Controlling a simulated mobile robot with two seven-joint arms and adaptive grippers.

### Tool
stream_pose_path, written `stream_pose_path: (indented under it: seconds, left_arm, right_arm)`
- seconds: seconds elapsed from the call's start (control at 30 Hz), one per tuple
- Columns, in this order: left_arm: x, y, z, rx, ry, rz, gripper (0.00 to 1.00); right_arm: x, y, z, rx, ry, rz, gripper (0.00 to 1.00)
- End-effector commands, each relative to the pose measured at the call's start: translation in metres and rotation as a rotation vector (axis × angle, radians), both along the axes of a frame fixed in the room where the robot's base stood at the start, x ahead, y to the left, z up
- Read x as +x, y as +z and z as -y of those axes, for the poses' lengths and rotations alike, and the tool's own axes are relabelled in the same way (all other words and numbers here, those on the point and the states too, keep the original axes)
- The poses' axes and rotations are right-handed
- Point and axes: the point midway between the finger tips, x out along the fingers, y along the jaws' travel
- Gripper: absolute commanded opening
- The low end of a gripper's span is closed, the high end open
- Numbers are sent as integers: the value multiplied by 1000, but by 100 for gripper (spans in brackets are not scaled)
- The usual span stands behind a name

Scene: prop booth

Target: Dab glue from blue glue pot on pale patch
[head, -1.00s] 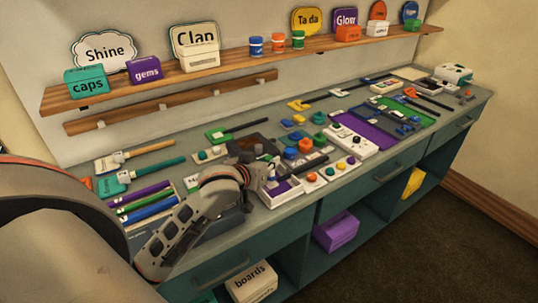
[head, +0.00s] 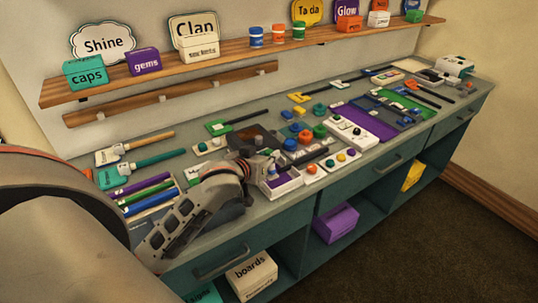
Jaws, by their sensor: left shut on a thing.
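My left gripper (head: 264,167) is low over the front middle of the bench, beside a small white tray with a purple inside (head: 289,184). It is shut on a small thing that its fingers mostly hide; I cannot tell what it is. A round blue pot (head: 290,145) stands just behind and right of the gripper, beside a red one (head: 305,136) and a green one (head: 320,131). My right gripper is out of view.
Brushes (head: 140,168) and coloured sticks (head: 145,195) lie at the left. A white block with buttons (head: 352,133) and a purple mat (head: 372,121) lie to the right. A wall shelf (head: 230,54) holds boxes, signs and small jars.

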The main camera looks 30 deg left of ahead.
Motion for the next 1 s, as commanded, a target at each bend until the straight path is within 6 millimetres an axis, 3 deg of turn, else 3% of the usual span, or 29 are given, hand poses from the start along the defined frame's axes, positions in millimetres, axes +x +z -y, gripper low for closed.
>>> stream_pose_path:
  seconds: [1.0]
  left_arm:
    - [0,-11,0,0,1,-1,0]
  right_arm:
    - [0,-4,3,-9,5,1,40]
